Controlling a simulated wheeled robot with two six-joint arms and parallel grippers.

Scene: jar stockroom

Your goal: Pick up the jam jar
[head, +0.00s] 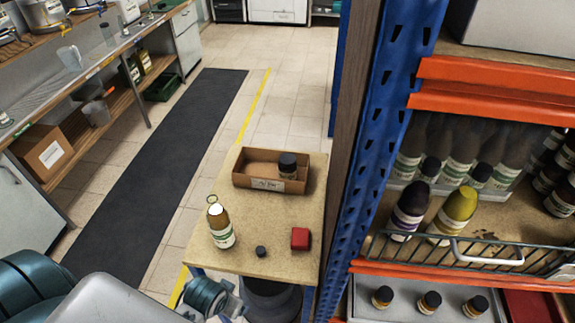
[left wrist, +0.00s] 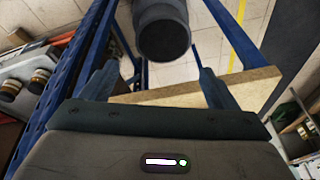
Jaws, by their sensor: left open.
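A small jar (head: 288,166) with a dark lid and a pale label stands upright in a shallow brown box (head: 242,182) on the small table. Several similar jars, one of them here (head: 382,297), stand on a lower shelf tray to the right. I cannot read which label says jam. My left gripper (left wrist: 158,70) is open in the left wrist view, with no jar gripped. In the head view part of my left arm shows low in front of the table, below its top. My right gripper is not in view.
A bottle (head: 221,226), a small dark object (head: 261,251) and a red block (head: 300,238) stand on the table (head: 275,220). A blue rack post (head: 375,130) rises close to its right. A dark cylinder (left wrist: 164,35) appears beyond my left fingers.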

